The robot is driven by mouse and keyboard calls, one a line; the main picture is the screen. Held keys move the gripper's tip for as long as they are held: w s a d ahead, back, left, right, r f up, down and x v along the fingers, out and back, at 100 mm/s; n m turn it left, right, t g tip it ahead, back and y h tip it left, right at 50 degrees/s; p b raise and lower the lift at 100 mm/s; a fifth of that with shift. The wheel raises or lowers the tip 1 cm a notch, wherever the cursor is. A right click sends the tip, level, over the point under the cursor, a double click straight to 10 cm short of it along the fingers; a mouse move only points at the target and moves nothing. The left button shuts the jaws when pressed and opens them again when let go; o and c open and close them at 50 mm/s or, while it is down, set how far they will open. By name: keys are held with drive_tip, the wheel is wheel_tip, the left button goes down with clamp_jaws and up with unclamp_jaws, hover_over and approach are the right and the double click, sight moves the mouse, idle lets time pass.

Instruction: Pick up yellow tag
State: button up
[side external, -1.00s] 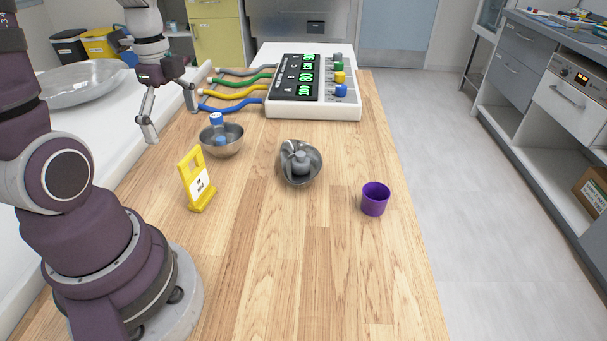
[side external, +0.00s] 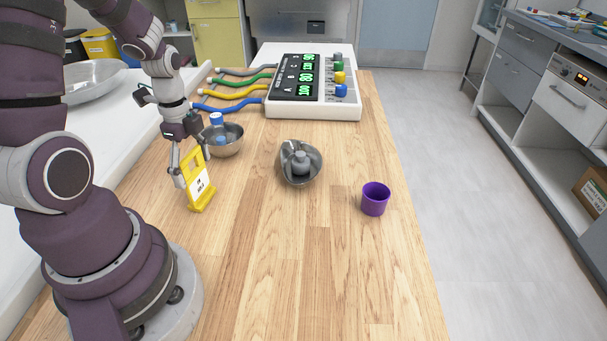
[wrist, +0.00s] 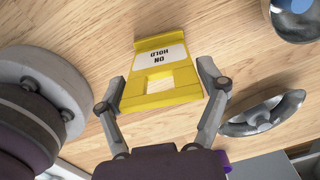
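The yellow tag (side external: 200,188) stands upright on the wooden table, near my base. It has a white label reading "ON HOLD" and a square hole near its top; it also shows in the wrist view (wrist: 160,101). My gripper (side external: 191,170) is at the upper part of the tag. In the wrist view my gripper (wrist: 160,92) has its fingers spread, one on each side of the tag's top end. The fingers look open; whether either one touches the tag is hard to tell.
Another metal bowl (side external: 313,178) with a grey object is to the right, then a purple cup (side external: 375,200). A device with colored hoses (side external: 312,107) is at the back. The front table area is clear.

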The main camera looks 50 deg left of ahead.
drive_tip(key=c, duration=0.6)
